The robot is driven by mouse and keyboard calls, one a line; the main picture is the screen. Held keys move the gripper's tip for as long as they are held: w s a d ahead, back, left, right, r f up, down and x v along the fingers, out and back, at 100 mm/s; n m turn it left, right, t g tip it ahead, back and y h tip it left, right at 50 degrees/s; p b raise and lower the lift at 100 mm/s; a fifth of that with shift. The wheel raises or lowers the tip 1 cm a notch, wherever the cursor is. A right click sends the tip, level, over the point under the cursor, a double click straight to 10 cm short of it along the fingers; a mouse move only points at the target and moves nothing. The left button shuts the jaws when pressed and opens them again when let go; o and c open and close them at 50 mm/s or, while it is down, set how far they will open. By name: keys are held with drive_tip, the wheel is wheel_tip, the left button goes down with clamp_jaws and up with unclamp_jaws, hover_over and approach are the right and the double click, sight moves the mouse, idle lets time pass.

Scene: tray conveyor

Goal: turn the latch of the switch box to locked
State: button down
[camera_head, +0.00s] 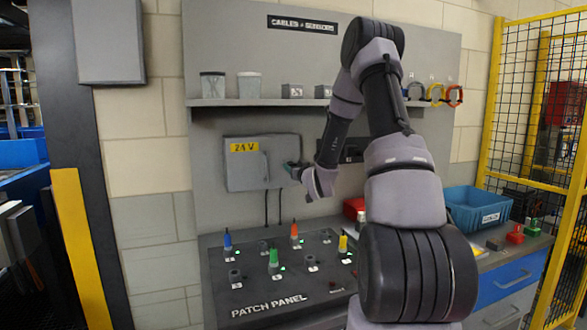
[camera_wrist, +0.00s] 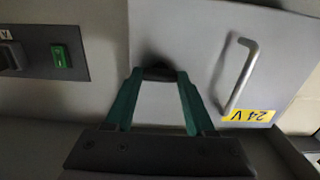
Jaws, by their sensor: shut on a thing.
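The grey switch box (camera_head: 243,175) is on the wall panel left of my gripper, its yellow 24 V label (camera_head: 244,147) at the upper left. In the wrist view the box door (camera_wrist: 205,50) appears upside down, with a metal bar handle (camera_wrist: 240,76). A dark latch (camera_wrist: 158,72) sits at the door's edge. My gripper (camera_wrist: 159,77) has its green fingers on both sides of the latch and is shut on it. In the head view my gripper (camera_head: 291,168) is at the box's right side; the latch is hidden there. I cannot read a locked mark.
A patch panel (camera_head: 262,299) with coloured plugs lies below the box, and two cables hang between them. A shelf (camera_head: 260,102) with cups runs above. A blue bin (camera_head: 460,215) stands right. A dark plate with a green switch (camera_wrist: 61,56) is beside the box.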

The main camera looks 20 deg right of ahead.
idle(0.3)
drive_tip(key=shift+c, duration=1.2)
unclamp_jaws()
drive_tip(key=s, duration=1.1)
drive_tip(key=shift+w, duration=0.1)
